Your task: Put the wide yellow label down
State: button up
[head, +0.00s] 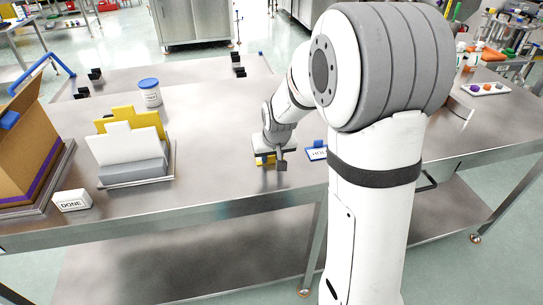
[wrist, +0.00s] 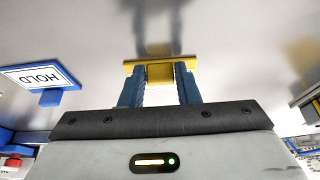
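The wide yellow label (wrist: 160,72) is at my fingertips in the wrist view, its wide bar across the tips and its middle block between the blue fingers. My gripper (wrist: 160,88) is shut on that block. In the head view, my gripper (head: 268,158) points down low over the steel table, and a bit of the yellow label (head: 263,161) shows beneath it. Whether the label touches the table is hard to tell.
A blue HOLD sign (head: 316,153) is close to the right of my gripper; it also shows in the wrist view (wrist: 40,78). Left are a holder with white and yellow cards (head: 125,148), a DONE block (head: 72,200), a cardboard box (head: 25,150) and a blue-lidded jar (head: 150,95). Bare steel lies between.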

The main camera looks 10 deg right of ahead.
jog(key=o, duration=0.4)
jog(key=shift+s+r, duration=0.1)
jog(key=shift+r, duration=0.35)
jog(key=v, duration=1.1)
jog(key=shift+g, duration=0.9)
jog(key=s, duration=0.7)
jog(key=s+f, duration=0.1)
jog(key=s, duration=0.6)
jog(key=s+f, duration=0.1)
jog(key=s, duration=0.6)
